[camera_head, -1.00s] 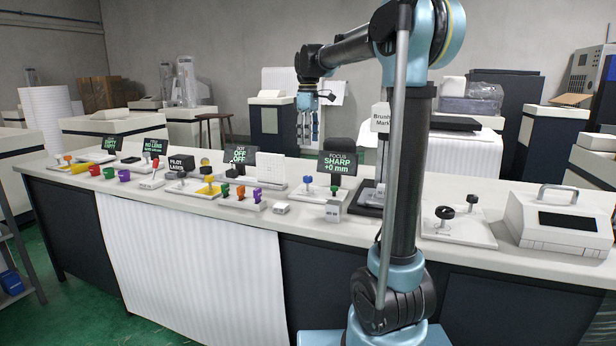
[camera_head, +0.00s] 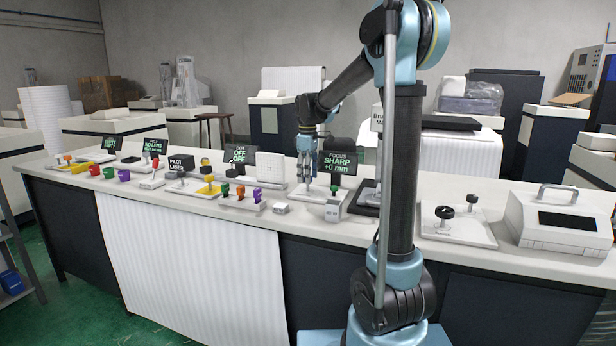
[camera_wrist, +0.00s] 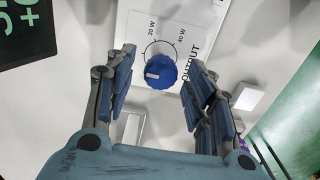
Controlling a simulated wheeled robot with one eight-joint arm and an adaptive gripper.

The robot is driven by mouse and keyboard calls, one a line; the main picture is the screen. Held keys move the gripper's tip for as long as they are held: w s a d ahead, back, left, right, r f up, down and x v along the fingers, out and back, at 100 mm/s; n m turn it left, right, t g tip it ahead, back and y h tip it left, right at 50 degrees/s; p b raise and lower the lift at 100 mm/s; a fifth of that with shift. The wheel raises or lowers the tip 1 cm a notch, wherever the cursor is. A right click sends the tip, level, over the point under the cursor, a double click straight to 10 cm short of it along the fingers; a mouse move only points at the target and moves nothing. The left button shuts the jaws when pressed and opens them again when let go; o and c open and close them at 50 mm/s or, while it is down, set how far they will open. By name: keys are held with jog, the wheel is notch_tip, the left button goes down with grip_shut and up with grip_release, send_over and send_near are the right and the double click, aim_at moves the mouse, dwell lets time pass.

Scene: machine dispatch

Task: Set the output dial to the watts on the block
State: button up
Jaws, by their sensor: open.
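The blue output dial (camera_wrist: 161,72) sits on a white panel (camera_wrist: 141,29) marked OUTPUT, with 30 W and 40 W marks readable in the wrist view. Its white pointer mark is on the left side of the knob. My gripper (camera_wrist: 160,62) is open, its fingers on either side of the dial, with gaps visible; I cannot tell whether they touch it. In the head view my gripper (camera_head: 306,172) is over the panel (camera_head: 312,195) and hides the dial. A small pale block (camera_head: 333,211) with dark marks stands in front of the panel; its writing is too small to read.
A green knob (camera_head: 334,190) is at the right. A strip of coloured pieces (camera_head: 240,202) and a small white block (camera_head: 281,208) lie to the left. A black-knob plate (camera_head: 458,232) is further right.

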jog(key=c, duration=1.1)
jog(key=shift+o, duration=0.2)
jog(key=shift+m, duration=0.3)
jog(key=m, duration=0.5)
jog(key=shift+m, duration=0.3)
jog(key=m, duration=0.5)
jog(key=shift+w, duration=0.1)
jog(key=shift+m, duration=0.4)
jog(key=o, duration=1.1)
jog(key=shift+c, duration=0.2)
